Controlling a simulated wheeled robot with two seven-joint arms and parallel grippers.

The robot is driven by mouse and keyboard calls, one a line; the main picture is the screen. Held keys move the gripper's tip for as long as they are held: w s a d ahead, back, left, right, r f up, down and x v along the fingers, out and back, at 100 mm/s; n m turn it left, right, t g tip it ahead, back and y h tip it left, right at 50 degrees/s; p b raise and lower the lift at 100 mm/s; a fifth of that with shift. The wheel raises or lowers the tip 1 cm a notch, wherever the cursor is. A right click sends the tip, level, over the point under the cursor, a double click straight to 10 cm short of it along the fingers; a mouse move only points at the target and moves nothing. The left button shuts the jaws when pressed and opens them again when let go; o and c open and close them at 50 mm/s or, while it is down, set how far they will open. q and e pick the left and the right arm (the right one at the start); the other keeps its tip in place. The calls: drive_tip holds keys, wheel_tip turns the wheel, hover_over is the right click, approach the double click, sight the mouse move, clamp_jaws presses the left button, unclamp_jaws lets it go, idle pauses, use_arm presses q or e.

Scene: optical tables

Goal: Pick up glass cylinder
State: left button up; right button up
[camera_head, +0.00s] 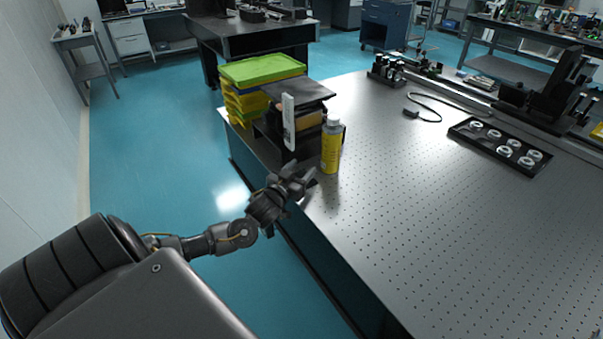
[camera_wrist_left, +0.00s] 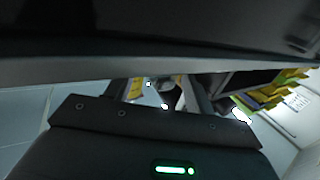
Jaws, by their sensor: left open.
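An upright cylinder with a yellow body and a grey top (camera_head: 330,147) stands near the left edge of the perforated optical table (camera_head: 420,230). It is the only bottle-like cylinder here; I cannot tell whether it is glass. My left gripper (camera_head: 303,178) is open and empty at the table's left edge, just left of and in front of the cylinder, apart from it. In the left wrist view the gripper fingers (camera_wrist_left: 165,90) show past a dark, blurred edge, with yellow patches around them that I cannot identify surely. My right gripper is not in view.
Yellow and green stacked trays (camera_head: 262,70) and a black stand with a white upright piece (camera_head: 289,120) are close behind the cylinder. A black tray with several round white parts (camera_head: 500,146) lies at right. The table's middle and front are clear.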

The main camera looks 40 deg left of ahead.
use_arm(q)
drive_tip(key=shift+w, duration=0.3)
drive_tip(key=shift+c, duration=0.4)
drive_tip(key=c, duration=1)
